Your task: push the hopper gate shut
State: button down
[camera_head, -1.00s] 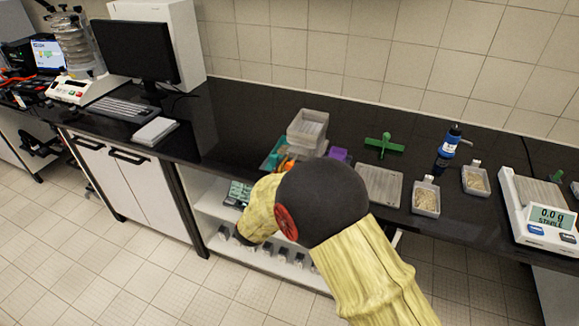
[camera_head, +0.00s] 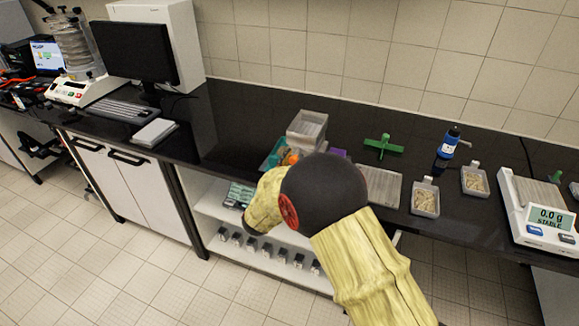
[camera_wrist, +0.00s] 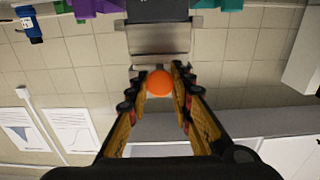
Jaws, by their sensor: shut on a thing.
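In the wrist view an orange ball-shaped knob (camera_wrist: 159,83) sits between the fingertips of my gripper (camera_wrist: 160,82), which is shut on it. Just beyond the knob is a grey metal plate with brackets (camera_wrist: 160,40), seemingly the hopper gate; how far it stands open I cannot tell. In the head view my arm hides the gripper and most of that spot. An orange patch (camera_head: 290,157) shows above my arm, in front of a stack of clear trays (camera_head: 307,130).
A teal tray (camera_head: 272,155) is beside the orange patch. A green tool (camera_head: 383,145), a blue bottle (camera_head: 449,142), two sample dishes (camera_head: 425,198) (camera_head: 475,181) and a balance (camera_head: 535,210) stand to the right. The black bench (camera_head: 240,115) is clear left of the trays.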

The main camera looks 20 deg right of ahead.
jog(key=shift+w+d, duration=0.4)
jog(key=shift+w, duration=0.15)
jog(key=c, duration=1.6)
grip_release()
jog(key=shift+c, duration=0.2)
jog(key=shift+w, duration=0.1)
jog(key=v, duration=1.2)
